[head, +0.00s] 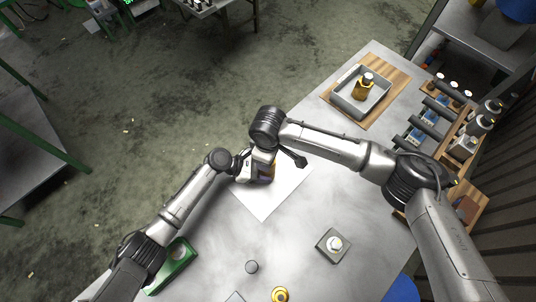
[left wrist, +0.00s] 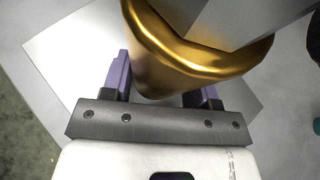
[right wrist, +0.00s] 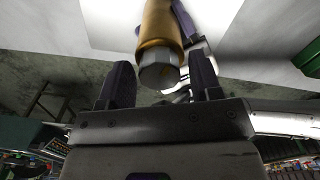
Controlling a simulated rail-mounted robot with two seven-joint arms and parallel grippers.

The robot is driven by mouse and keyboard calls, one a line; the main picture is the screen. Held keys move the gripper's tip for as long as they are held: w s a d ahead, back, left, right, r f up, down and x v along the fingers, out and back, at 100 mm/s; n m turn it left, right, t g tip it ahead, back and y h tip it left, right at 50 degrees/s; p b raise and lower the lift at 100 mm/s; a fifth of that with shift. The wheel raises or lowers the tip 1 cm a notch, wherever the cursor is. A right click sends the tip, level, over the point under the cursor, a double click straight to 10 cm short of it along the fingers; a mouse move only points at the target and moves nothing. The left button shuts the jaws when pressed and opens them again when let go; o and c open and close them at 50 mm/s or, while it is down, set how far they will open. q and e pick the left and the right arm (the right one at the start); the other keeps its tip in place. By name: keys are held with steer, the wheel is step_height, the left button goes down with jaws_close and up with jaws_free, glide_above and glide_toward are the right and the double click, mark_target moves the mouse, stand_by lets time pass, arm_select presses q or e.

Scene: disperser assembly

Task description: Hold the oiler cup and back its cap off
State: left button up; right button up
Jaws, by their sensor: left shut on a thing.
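The oiler cup is a brass body (left wrist: 150,60) with a grey hexagonal cap (left wrist: 232,18). My left gripper (left wrist: 163,76) is shut on the brass body, with a purple-padded finger on each side. In the right wrist view the brass cup (right wrist: 160,25) shows with its hex cap (right wrist: 160,73) facing my right gripper (right wrist: 162,82). The right fingers are apart on either side of the cap, with gaps visible. In the head view my left gripper (head: 258,172) is over the white sheet (head: 265,208); the cup is mostly hidden there by the arms.
A grey tray (head: 345,101) holding an amber part (head: 363,88) stands on a wooden board at the back right. Racks of parts (head: 440,110) line the right side.

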steer(key=c, duration=0.7)
steer(key=shift+n, duration=2.4)
steer(key=shift+c, duration=0.2)
steer(key=o, duration=0.9)
steer(key=shift+r, duration=0.15)
step_height(320, 180, up, 12)
steer(key=shift+f, duration=0.1)
